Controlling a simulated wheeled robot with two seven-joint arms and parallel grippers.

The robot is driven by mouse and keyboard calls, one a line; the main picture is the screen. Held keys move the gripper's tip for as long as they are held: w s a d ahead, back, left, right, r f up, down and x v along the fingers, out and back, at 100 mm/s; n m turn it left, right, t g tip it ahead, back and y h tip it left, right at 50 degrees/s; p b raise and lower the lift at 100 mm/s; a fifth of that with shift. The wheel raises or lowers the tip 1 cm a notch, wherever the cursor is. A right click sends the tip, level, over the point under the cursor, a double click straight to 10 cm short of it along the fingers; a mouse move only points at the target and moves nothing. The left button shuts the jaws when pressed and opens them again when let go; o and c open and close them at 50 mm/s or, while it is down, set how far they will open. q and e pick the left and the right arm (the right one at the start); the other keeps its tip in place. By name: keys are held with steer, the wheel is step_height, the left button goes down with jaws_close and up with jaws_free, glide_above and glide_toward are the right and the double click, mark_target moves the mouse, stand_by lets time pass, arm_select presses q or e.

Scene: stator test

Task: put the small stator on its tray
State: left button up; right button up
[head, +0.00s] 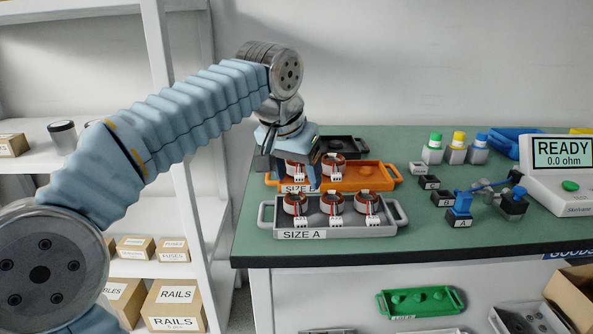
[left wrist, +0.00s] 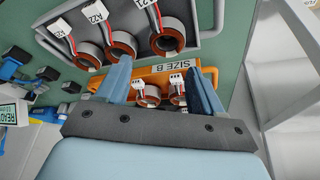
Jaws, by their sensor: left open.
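The orange tray marked SIZE B (head: 384,180) holds two stators with red-brown rings and white connectors. The left stator (head: 297,169) is partly hidden by my left gripper (head: 291,172); the other stator (head: 333,166) stands to its right. A bare post (head: 365,171) shows at the tray's right end. In the left wrist view, the open gripper (left wrist: 160,75) has its fingers on either side of both stators (left wrist: 148,95) (left wrist: 178,94), with no clear contact. These look smaller than the stators in the grey tray. My right gripper is not in view.
The grey tray marked SIZE A (head: 350,232) stands in front, holding three stators (head: 331,202). A dark tray (head: 347,147) lies behind. To the right are small dark blocks (head: 428,182), bottles (head: 455,150) and a tester reading READY (head: 563,155). Shelves (head: 190,190) stand left.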

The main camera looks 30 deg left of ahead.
arm_select(q)
steer(key=shift+o, duration=0.5)
steer(key=o, duration=0.5)
steer(key=shift+c, duration=0.2)
steer(key=p+v, duration=0.1)
steer(key=v, duration=1.2)
steer(key=shift+r+p, duration=0.35)
steer(key=shift+p, duration=0.05)
steer(key=shift+s, duration=0.1)
